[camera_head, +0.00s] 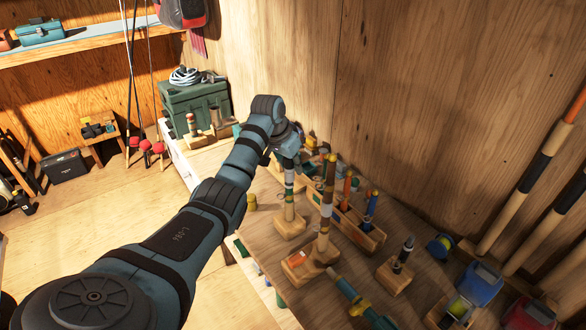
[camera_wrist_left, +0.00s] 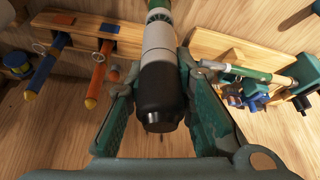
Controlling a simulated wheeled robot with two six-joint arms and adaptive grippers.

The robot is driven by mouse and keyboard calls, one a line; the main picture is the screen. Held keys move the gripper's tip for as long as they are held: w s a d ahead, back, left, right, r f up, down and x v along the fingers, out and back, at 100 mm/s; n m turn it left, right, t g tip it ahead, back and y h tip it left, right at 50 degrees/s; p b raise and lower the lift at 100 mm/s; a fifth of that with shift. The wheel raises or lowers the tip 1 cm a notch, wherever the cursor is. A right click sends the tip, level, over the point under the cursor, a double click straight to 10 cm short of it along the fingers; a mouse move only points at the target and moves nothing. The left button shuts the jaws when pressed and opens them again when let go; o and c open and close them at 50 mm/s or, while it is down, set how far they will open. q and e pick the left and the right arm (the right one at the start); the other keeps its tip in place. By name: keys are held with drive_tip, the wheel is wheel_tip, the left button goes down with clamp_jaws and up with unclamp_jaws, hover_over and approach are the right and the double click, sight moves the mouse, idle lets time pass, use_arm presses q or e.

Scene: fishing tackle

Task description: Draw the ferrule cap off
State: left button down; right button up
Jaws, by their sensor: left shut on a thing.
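A slim rod section (camera_head: 290,181) with green and white bands stands upright in a wooden block (camera_head: 289,224). Its black ferrule cap (camera_wrist_left: 162,98) fills the middle of the left wrist view, at the end of a white band (camera_wrist_left: 158,38); I see no gap between them. My left gripper (camera_head: 287,150) comes down over the top of the rod section in the head view. In the left wrist view its two green fingers (camera_wrist_left: 161,78) are shut on the cap, one on each side. My right gripper is not in view.
A taller banded rod section (camera_head: 327,205) in its own block stands close to the right. A wooden rack (camera_head: 358,232) with orange and blue pieces is behind it. A dark-tipped piece (camera_head: 403,255) stands in a small block further right. A green case (camera_head: 195,105) stands at the back.

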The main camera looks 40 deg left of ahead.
use_arm(q)
drive_tip(key=shift+r, duration=2.4)
